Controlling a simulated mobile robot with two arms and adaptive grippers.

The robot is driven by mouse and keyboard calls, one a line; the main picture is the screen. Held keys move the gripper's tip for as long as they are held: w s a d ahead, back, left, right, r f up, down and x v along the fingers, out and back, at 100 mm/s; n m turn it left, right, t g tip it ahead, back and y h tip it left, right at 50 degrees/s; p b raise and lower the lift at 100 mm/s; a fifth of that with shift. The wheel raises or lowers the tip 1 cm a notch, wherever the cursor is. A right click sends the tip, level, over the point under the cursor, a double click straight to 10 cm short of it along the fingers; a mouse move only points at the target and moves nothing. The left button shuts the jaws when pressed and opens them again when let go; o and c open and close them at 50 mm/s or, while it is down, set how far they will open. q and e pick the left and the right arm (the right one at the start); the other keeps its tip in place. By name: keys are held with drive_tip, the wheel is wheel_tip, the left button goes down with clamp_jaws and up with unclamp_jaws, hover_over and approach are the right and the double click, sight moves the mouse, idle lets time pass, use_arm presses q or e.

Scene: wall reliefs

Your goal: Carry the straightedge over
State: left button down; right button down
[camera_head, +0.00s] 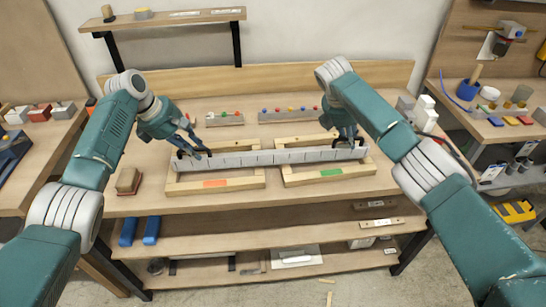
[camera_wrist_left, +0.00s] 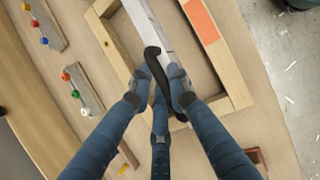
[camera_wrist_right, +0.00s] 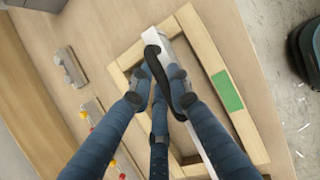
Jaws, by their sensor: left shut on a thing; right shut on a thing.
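The straightedge (camera_head: 265,158) is a long pale bar with dark marks and a black handle near each end. It spans both wooden frames in the head view; I cannot tell whether it touches them. My left gripper (camera_head: 194,150) is shut on its left handle, also seen in the left wrist view (camera_wrist_left: 153,55). My right gripper (camera_head: 348,138) is shut on the right handle, also seen in the right wrist view (camera_wrist_right: 155,45). The left frame (camera_head: 245,184) has an orange patch (camera_head: 215,183). The right frame (camera_head: 300,180) has a green patch (camera_head: 331,172).
Two strips with coloured knobs (camera_head: 224,119) (camera_head: 288,115) lie behind the frames. A brown block (camera_head: 128,181) sits at the left of the bench, and grey and white blocks (camera_head: 424,105) stand at its right. The bench front (camera_head: 270,199) is clear.

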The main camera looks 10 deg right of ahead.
idle(0.3)
